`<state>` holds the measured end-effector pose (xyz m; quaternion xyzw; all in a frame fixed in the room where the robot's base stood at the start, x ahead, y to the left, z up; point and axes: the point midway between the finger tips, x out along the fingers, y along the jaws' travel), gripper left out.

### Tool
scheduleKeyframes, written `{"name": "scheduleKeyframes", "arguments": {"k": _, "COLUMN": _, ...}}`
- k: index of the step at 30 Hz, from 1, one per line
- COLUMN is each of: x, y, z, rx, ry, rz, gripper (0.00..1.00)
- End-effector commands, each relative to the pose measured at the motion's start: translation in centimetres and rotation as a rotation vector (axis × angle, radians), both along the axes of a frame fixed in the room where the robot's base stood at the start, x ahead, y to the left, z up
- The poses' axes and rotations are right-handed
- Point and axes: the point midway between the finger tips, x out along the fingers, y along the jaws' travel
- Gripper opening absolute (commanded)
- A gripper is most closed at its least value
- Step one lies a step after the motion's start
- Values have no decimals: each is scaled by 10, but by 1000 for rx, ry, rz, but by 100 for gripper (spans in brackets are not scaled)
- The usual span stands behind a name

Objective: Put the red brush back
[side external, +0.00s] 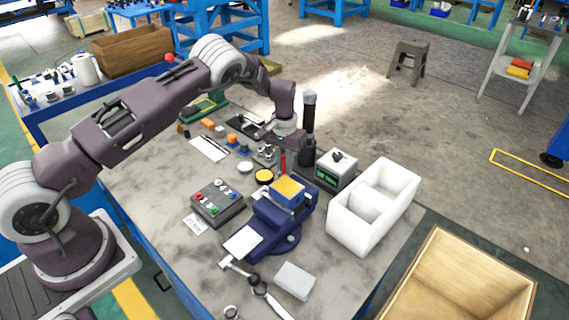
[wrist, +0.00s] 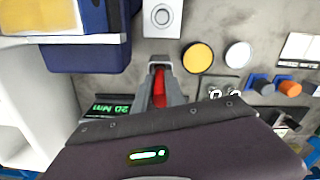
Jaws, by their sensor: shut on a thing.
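My gripper (side external: 283,158) points down over the middle of the workbench, behind the blue vise. It is shut on the red brush (side external: 283,162), a thin red piece below the hand. In the wrist view, my gripper (wrist: 160,68) has the red brush (wrist: 160,90) between its two fingers. Most of the brush is hidden by the fingers, so I cannot tell whether its lower end touches the bench.
The blue vise (side external: 267,232) with a yellow-topped block stands in front. A tall black cylinder (side external: 308,120), a green-display device (side external: 336,171) and a white two-part bin (side external: 345,235) are on the right. A yellow disc (wrist: 198,57) and a button box (side external: 218,203) are close by.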

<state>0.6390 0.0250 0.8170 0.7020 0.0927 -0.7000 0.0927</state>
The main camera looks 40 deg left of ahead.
Motion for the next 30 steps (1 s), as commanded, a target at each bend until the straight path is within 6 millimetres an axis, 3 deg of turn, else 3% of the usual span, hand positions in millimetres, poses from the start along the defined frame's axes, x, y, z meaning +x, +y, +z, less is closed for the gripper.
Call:
{"name": "scheduleKeyframes", "arguments": {"k": 1, "x": 0, "y": 0, "z": -1, "rx": 0, "ry": 0, "rz": 0, "gripper": 17}}
{"name": "scheduleKeyframes", "arguments": {"k": 4, "x": 0, "y": 0, "z": -1, "rx": 0, "ry": 0, "rz": 0, "gripper": 36}}
{"name": "scheduleKeyframes", "arguments": {"k": 14, "x": 0, "y": 0, "z": 2, "rx": 0, "ry": -1, "rz": 0, "gripper": 37}}
{"name": "scheduleKeyframes", "arguments": {"k": 17, "x": 1, "y": 0, "z": 18, "rx": 1, "ry": -4, "rz": 0, "gripper": 37}}
{"name": "scheduleKeyframes", "arguments": {"k": 25, "x": 1, "y": 0, "z": 91, "rx": 0, "ry": -4, "rz": 0, "gripper": 37}}
{"name": "scheduleKeyframes", "arguments": {"k": 30, "x": 0, "y": 0, "z": 117, "rx": 0, "ry": -1, "rz": 0, "gripper": 37}}
